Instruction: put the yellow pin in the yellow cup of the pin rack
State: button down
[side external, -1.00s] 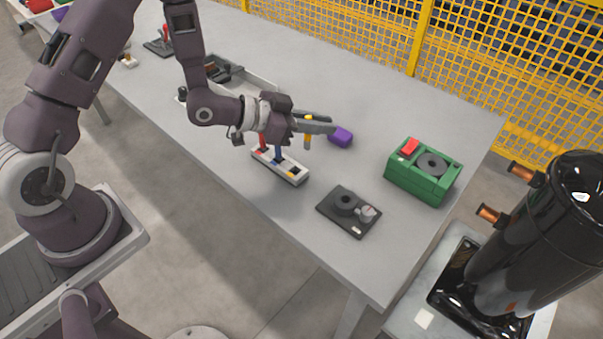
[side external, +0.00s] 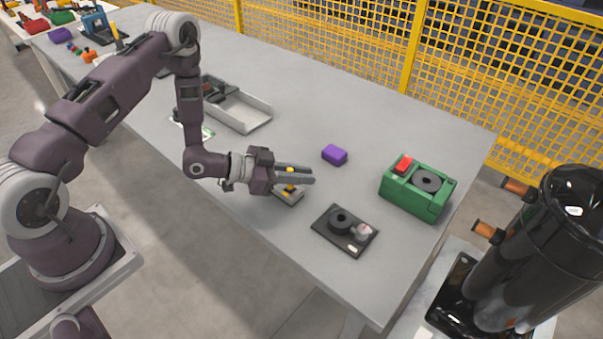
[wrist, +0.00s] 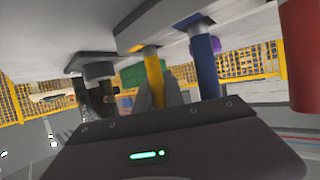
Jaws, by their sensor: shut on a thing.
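My gripper (side external: 308,175) is shut on the yellow pin (side external: 290,170) and holds it upright over the end of the pin rack (side external: 289,199). In the wrist view, which shows the table at the top, the yellow pin (wrist: 154,75) stands between my fingers (wrist: 158,95). Its far end meets the rack (wrist: 165,27) at the end position; I cannot tell how deep it sits, and the yellow cup is hidden there. A blue pin (wrist: 205,70) stands in the rack beside it, and a red pin (wrist: 298,55) is further right.
A purple block (side external: 335,155) lies behind my gripper. A black plate with a round hub (side external: 328,235) and a green box (side external: 415,200) are to the right. A grey tray (side external: 255,118) is at the back left. Bare table lies between them.

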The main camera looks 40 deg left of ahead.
jog(key=c, duration=1.4)
grip_release()
jog(key=shift+s+a+r, duration=0.1)
jog(key=shift+r, duration=0.05)
jog(key=v, duration=1.2)
jog(key=w+a+r+n+g+y, duration=0.1)
jog(key=a+r+g+y, duration=0.15)
jog(key=r+y, duration=0.35)
jog(key=w+a+r+n+g+y, duration=0.1)
jog(key=a+r+y, duration=0.25)
jog(key=r, duration=0.45)
jog(key=s+d+r+n+g+h, duration=0.1)
jog(key=s+d+r, duration=0.3)
jog(key=s, duration=0.7)
jog(key=s+d+r+n+g, duration=0.1)
jog(key=s+d+r+n, duration=0.3)
jog(key=s, duration=0.7)
jog(key=shift+d+r+h, duration=0.35)
jog(key=shift+r, duration=0.65)
